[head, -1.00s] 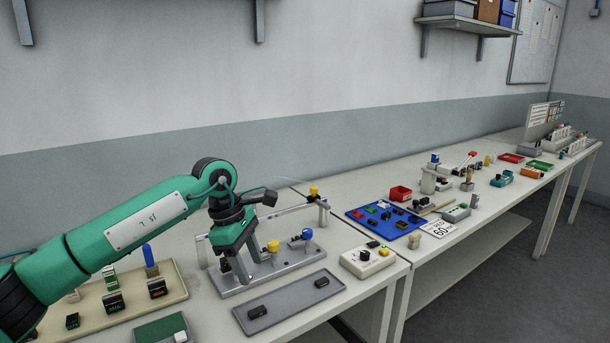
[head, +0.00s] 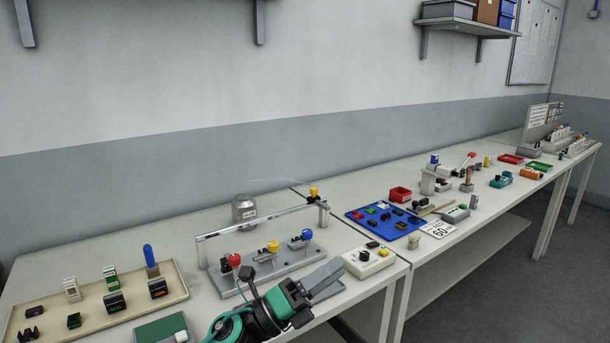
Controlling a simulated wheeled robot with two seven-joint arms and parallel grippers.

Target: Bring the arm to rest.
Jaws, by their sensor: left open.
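My left arm is folded low at the bottom centre of the head view, in front of the bench's front edge. My right gripper is out of view.
A grey fixture (head: 228,283) with red, yellow and blue knobs stands behind the gripper. A beige tray (head: 181,287) of connectors is at left, beside a green block (head: 160,330). A white box (head: 368,263) with a black knob sits right. A blue tray (head: 385,232) lies further back.

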